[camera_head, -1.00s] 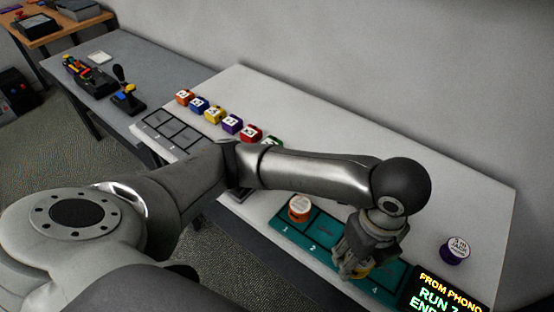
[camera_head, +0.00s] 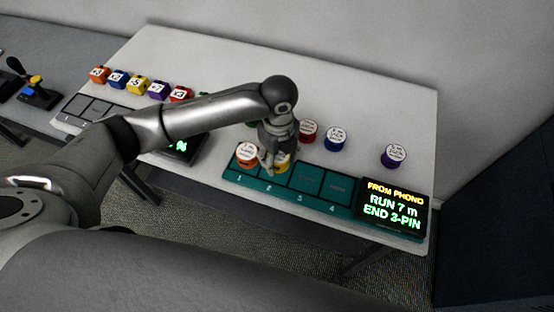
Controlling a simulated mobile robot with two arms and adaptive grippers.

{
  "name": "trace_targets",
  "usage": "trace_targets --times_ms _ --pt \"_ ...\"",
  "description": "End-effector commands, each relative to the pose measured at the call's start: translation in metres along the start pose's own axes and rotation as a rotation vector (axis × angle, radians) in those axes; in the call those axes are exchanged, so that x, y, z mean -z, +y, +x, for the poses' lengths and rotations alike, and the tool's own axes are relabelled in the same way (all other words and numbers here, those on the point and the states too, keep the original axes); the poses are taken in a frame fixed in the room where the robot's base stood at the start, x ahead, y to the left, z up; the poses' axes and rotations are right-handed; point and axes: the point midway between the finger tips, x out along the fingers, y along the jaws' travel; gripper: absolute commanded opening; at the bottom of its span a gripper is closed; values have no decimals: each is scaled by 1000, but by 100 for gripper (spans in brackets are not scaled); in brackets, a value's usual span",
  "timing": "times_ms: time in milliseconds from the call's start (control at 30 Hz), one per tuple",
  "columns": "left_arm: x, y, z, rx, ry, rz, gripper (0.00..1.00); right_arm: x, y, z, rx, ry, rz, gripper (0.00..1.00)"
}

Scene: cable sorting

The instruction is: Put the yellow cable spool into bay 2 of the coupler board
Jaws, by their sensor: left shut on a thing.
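The yellow cable spool (camera_head: 284,164) has a white top and is partly hidden by my left gripper (camera_head: 273,164), which is shut on it. The gripper points down over the teal coupler board (camera_head: 318,208), at bay 2 (camera_head: 270,179). I cannot tell whether the spool touches the bay floor. An orange spool (camera_head: 247,154) sits in bay 1, just left of the yellow one. Bays 3 and 4 (camera_head: 338,187) are empty. My right gripper is not in view.
Red (camera_head: 308,131), blue (camera_head: 336,139) and purple (camera_head: 394,155) spools stand behind the board. A lit display (camera_head: 393,207) at its right end reads "RUN 7 m END 3-PIN". Several coloured blocks and a grey tray (camera_head: 95,109) are at the left. The table's back right (camera_head: 400,110) is clear.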

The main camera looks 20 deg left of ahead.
Motion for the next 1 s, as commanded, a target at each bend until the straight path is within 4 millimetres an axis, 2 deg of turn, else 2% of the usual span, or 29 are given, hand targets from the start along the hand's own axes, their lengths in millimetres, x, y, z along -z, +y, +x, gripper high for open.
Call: trace_targets --times_ms 67,167,300,667,700,833,1000 --pt "-7 1 9 -5 -1 -4 25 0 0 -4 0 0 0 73" --pt "-5 1 23 -6 0 -2 25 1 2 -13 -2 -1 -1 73" --pt "-5 0 36 -3 -1 -1 25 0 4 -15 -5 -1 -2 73" --pt "-5 0 40 -2 -1 -1 25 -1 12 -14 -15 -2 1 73" --pt "-5 0 40 -2 -1 -1 57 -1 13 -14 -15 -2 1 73" --pt "-5 0 40 -2 -1 -1 74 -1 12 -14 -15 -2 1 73" --pt "-5 0 39 -2 -1 -1 74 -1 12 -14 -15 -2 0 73"
